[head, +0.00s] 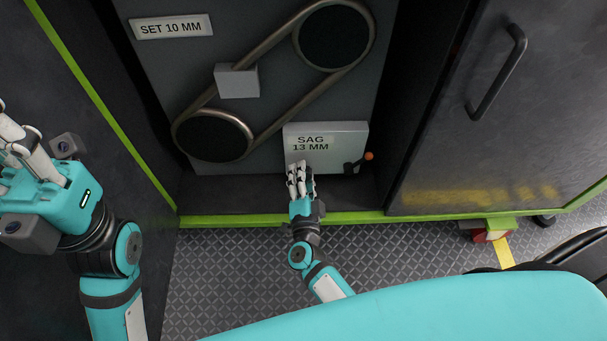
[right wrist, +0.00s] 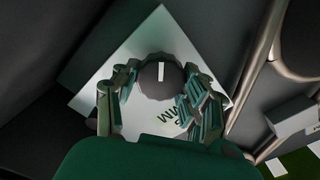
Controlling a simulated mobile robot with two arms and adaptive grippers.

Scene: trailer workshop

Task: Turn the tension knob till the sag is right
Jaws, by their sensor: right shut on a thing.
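The tension knob (right wrist: 160,80) is dark and round with a white mark, on the front of a pale box (head: 345,135). The box's label (head: 310,143) reads "SAG 13 MM". A plate (head: 171,27) at upper left reads "SET 10 MM". My right gripper (head: 300,172) is at the box's lower front and hides the knob in the head view. In the right wrist view its fingers are closed around the knob from both sides. My left gripper (head: 22,150) is raised at the left edge, away from the box; its fingertips are partly cut off.
A belt (head: 285,35) runs around two dark pulleys (head: 335,37) (head: 213,136), with a grey block (head: 237,80) on its upper run. A small lever (head: 358,162) with an orange tip sticks out right of the box. A handled door (head: 500,100) stands at right; a green-edged sill (head: 350,217) runs below.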

